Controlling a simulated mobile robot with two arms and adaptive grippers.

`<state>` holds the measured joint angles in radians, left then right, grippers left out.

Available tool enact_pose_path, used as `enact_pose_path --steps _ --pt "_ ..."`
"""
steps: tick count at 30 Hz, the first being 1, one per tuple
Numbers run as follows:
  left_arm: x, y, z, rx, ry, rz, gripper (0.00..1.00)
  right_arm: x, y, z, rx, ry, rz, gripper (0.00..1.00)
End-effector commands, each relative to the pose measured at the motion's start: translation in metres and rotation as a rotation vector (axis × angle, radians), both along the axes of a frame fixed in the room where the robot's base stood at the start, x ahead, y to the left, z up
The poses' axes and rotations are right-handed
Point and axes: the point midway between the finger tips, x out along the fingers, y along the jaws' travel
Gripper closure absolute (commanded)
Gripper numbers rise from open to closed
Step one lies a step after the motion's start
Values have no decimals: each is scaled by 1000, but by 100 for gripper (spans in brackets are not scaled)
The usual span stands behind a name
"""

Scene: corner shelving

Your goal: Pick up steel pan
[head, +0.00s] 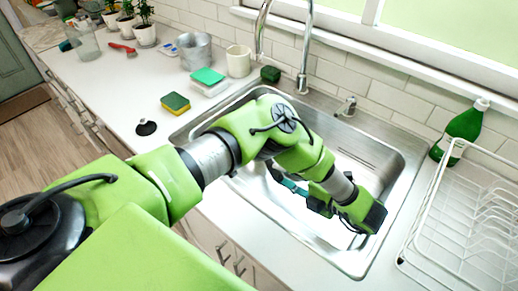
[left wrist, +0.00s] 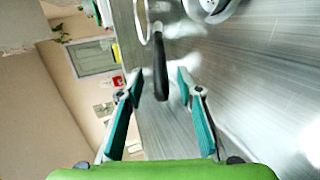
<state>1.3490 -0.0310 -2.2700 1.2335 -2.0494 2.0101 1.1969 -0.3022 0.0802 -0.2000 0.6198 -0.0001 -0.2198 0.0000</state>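My left gripper (head: 282,180) reaches down into the steel sink (head: 378,150), its teal fingers partly hidden by my arm in the head view. In the left wrist view, my left gripper (left wrist: 160,78) is open, with its two teal fingers spread. A black handle (left wrist: 159,62) lies between the fingertips, with a visible gap on each side. It runs up to a thin curved metal rim (left wrist: 141,22) at the top edge, apparently the steel pan's; most of the pan is cut off there. I cannot make out the pan in the head view. My right gripper is not in view.
A white dish rack (head: 462,225) and green bottle (head: 463,128) stand right of the sink. The faucet (head: 304,50) rises behind it. Sponges (head: 175,103), a mug (head: 238,61) and a metal pot (head: 194,50) stand on the left counter. The sink drain (left wrist: 212,8) shows in the wrist view.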

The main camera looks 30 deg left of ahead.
Motion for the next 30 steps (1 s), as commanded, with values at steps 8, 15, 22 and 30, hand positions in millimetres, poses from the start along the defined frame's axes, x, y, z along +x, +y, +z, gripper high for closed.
enact_pose_path --steps 8,15,22,30 --pt "12 35 -10 0 1 5 67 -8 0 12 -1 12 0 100" --pt "15 48 -17 -1 -1 3 67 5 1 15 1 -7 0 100" --pt "15 47 -17 -2 0 3 88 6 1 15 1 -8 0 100" --pt "16 48 -15 1 -5 5 100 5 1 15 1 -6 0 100"
